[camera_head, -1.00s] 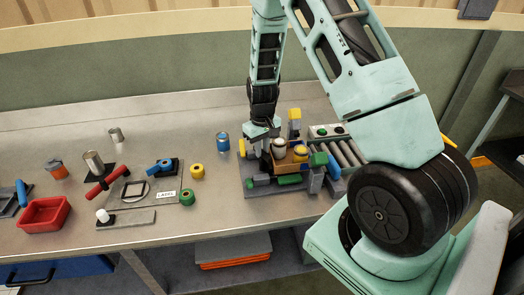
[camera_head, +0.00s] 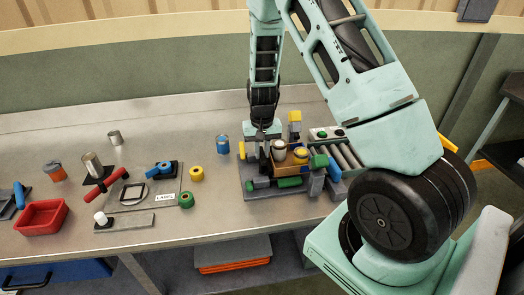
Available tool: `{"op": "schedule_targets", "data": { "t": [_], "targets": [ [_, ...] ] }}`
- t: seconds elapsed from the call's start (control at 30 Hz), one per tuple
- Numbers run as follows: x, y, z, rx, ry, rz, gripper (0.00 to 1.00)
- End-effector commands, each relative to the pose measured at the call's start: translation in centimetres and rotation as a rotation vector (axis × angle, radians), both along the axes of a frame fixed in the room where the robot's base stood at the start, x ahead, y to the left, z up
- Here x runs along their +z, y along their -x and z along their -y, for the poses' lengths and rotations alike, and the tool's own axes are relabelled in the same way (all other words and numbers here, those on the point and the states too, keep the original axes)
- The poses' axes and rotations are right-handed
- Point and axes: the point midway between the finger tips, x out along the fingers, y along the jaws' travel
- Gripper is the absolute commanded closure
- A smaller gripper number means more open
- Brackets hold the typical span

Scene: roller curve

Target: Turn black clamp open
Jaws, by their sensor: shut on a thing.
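My gripper (camera_head: 262,146) points down at the left part of the grey fixture (camera_head: 262,193) on the bench. It is shut on a small dark part there, which appears to be the black clamp (camera_head: 264,163). The fingers and the fixture's parts cover most of the clamp, so its exact angle cannot be told. A brown block (camera_head: 292,162) carrying a silver-topped cylinder (camera_head: 279,147) and a yellow ring (camera_head: 300,154) sits just right of my gripper.
A yellow post (camera_head: 295,122), a green-topped block (camera_head: 319,161) and grey rollers (camera_head: 348,156) crowd the fixture's right side. A blue can (camera_head: 222,144) stands to its left. A red tray (camera_head: 42,217) and several parts lie farther left. Bare bench lies in front.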

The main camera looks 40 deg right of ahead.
Motion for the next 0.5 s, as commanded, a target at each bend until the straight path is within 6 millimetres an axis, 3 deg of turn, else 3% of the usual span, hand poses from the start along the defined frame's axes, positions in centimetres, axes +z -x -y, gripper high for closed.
{"op": "schedule_targets", "data": {
  "t": [0.27,0.3,0.33,0.5],
  "targets": [
    [0.09,-0.07,0.04,-0.003,0.0,0.002,1.0],
    [0.09,-0.07,0.04,-0.003,0.0,0.002,0.73],
    [0.09,-0.06,0.04,-0.003,0.0,0.002,0.64],
    [0.05,-0.03,0.03,-0.002,0.0,0.001,0.62]
  ]
}}
